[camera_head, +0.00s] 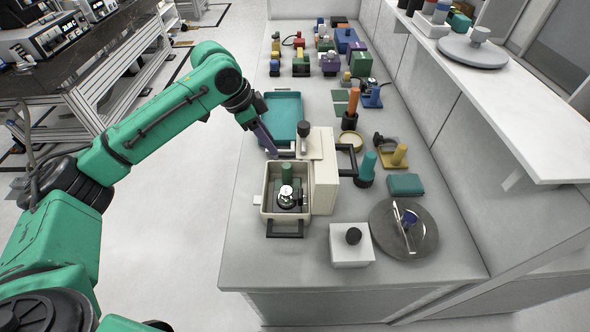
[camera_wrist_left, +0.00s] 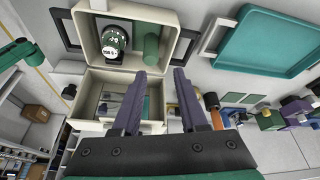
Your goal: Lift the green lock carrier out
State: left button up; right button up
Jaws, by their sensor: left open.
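The green lock carrier shows as an upright green cylinder (camera_head: 287,172) inside an open beige box (camera_head: 266,202) on the bench. In the left wrist view the green cylinder (camera_wrist_left: 151,46) stands next to the dial (camera_wrist_left: 115,40), near one wall of the box. My left gripper (camera_head: 268,150) is above and behind the box in the head view, apart from the cylinder. Its two purple fingers (camera_wrist_left: 165,76) are spread with nothing between them. My right gripper does not show.
A beige block with a black knob (camera_head: 303,129) adjoins the box. A teal tray (camera_head: 283,95) lies behind. A white block (camera_head: 350,250) and a round grey plate (camera_head: 425,235) stand at front right. Several coloured parts crowd the far bench. Bare bench lies left of the box.

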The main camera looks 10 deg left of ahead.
aim_at(290, 173)
pick_arm(q)
jog(key=f, duration=0.1)
jog(key=s+d+f, duration=0.1)
jog(key=f, duration=0.1)
jog(key=shift+s+d+f+p, duration=0.15)
jog(key=shift+s+d+p, duration=0.1)
jog(key=shift+s+p, duration=0.15)
jog(key=x, duration=0.3)
jog(key=shift+d+f, duration=0.15)
jog(key=shift+d, duration=0.05)
jog(key=x, duration=0.2)
jog(key=p+x, duration=0.1)
jog(key=x, duration=0.3)
jog(key=shift+w+a, duration=0.1)
jog(key=shift+w, duration=0.3)
jog(key=shift+f, duration=0.1)
jog(key=shift+c, duration=0.3)
grip_shut()
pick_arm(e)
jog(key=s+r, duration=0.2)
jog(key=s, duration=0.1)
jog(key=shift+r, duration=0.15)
pick_arm(q)
jog(key=shift+w, duration=0.1)
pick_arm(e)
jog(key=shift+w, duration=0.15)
